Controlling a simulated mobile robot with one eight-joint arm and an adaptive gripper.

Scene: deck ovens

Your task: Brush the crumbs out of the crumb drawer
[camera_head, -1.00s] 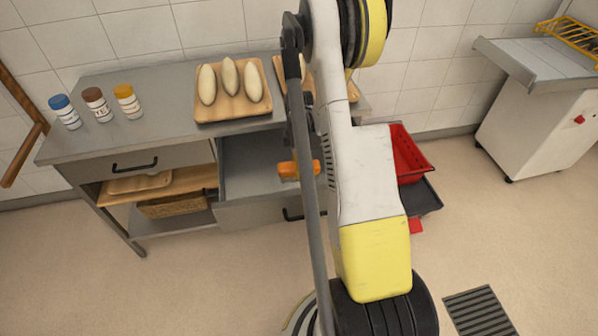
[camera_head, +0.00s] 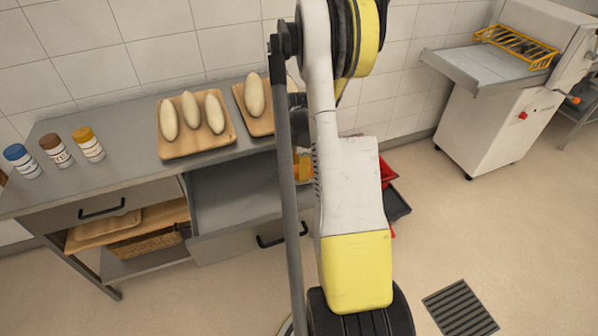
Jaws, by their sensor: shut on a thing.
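The crumb drawer (camera_head: 222,247) is pulled out from the grey bench, its dark handle on the front. Its grey inside shows from above on the left; my arm hides its right part. I cannot make out any crumbs at this size. My gripper (camera_head: 301,148) is mostly hidden behind my arm and its thin bar. It is shut on an orange thing, which seems to be the brush (camera_head: 303,167), only a sliver of which shows over the right part of the drawer. I cannot tell whether the brush touches the drawer floor.
On the bench top (camera_head: 120,115) stand several jars and two wooden boards with pale loaves. A closed drawer (camera_head: 98,206) and a shelf with a basket are at left. A red bin (camera_head: 386,172) and dark tray (camera_head: 397,203) are partly behind my arm. A white machine (camera_head: 490,130) stands right.

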